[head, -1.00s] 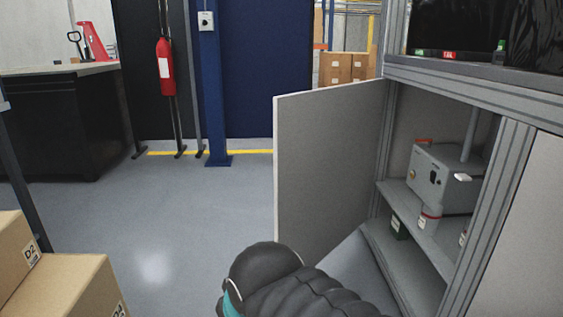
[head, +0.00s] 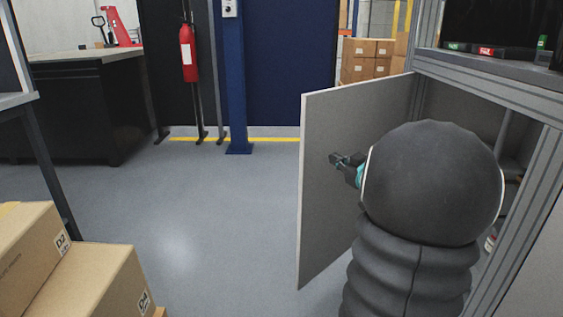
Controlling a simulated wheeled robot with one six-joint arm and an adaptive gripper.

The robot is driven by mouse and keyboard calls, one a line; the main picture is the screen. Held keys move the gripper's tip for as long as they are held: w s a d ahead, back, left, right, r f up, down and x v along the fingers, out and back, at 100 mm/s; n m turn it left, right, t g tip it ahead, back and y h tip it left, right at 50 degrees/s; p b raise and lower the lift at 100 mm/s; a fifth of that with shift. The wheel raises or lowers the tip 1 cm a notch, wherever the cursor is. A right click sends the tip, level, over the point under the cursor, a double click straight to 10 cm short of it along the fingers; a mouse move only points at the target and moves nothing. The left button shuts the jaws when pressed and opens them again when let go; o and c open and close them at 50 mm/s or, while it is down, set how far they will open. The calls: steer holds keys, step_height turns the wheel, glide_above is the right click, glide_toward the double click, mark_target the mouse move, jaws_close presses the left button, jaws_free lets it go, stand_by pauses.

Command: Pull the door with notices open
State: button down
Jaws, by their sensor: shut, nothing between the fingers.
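The grey door (head: 325,200) of the cabinet (head: 485,85) stands swung wide open, its inner face toward me. No notices show on this face; its outer side is hidden. My gripper (head: 336,160) is shut and empty, in front of the door's inner face. I cannot tell whether it touches the panel. My dark arm covers the door's lower right part and most of the cabinet opening.
Cardboard boxes (head: 95,285) stand at the lower left, near a table leg (head: 45,165). A black workbench (head: 85,115), a fire extinguisher (head: 188,52) and a blue post (head: 236,80) are farther back. The floor (head: 215,200) left of the door is clear.

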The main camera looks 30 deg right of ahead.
steer(key=s+d+f+n+y, duration=0.1)
steer(key=s+d+f+y, duration=0.35)
steer(key=s, duration=0.25)
glide_toward(315, 161)
steer(key=shift+t+y, duration=0.3)
steer(key=shift+y, duration=0.15)
steer(key=x, duration=0.4)
steer(key=f+x, duration=0.1)
steer(key=x, duration=0.1)
steer(key=shift+w+d+p, duration=0.2)
steer(key=shift+d+p, duration=0.1)
steer(key=shift+p, duration=0.05)
steer(key=shift+w, duration=0.1)
